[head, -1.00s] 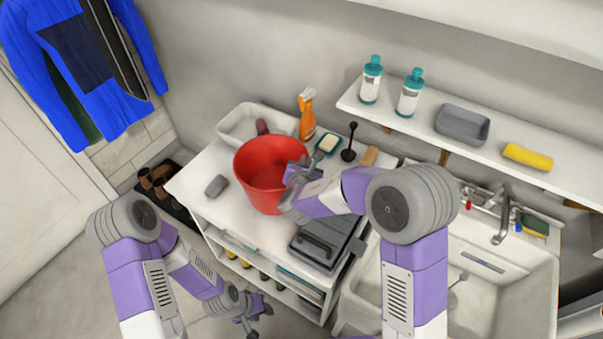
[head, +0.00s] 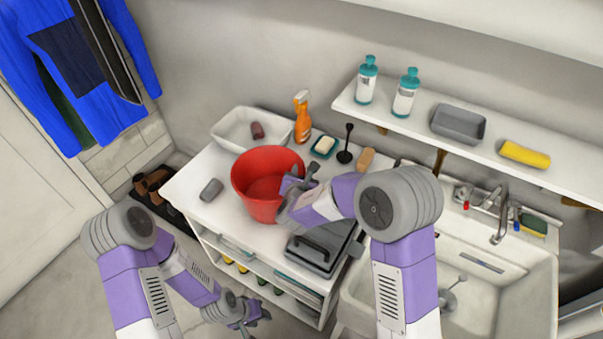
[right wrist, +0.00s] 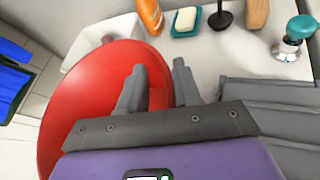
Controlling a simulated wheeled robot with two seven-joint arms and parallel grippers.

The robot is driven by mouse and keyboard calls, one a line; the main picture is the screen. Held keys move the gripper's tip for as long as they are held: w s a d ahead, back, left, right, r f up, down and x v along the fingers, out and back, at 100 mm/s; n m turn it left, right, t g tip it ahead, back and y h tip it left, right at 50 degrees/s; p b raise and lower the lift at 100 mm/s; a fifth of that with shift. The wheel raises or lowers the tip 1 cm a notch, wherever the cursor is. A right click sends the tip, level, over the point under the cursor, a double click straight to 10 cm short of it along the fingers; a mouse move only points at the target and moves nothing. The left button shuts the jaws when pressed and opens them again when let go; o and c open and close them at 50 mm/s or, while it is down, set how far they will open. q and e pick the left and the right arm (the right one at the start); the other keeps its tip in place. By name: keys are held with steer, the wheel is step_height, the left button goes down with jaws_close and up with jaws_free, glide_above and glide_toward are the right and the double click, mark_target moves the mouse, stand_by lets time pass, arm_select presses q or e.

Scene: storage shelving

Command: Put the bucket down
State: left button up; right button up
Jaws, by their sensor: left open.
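The red bucket (head: 252,198) is upright over the left part of the white counter (head: 196,203), low enough that I cannot tell whether its base touches. My right gripper (head: 300,182) is at the bucket's right rim. In the right wrist view my right gripper (right wrist: 158,85) has one finger inside the bucket (right wrist: 80,115) and the other outside, with the red wall between them. It appears shut on that wall. My left gripper (head: 250,314) is open and empty, low in front of the counter.
A grey case (head: 318,252) is close on the right, then the sink (head: 500,320).

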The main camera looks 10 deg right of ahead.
steer(key=p+v, duration=0.1)
steer(key=v, duration=1.1)
steer(key=shift+r, duration=0.1)
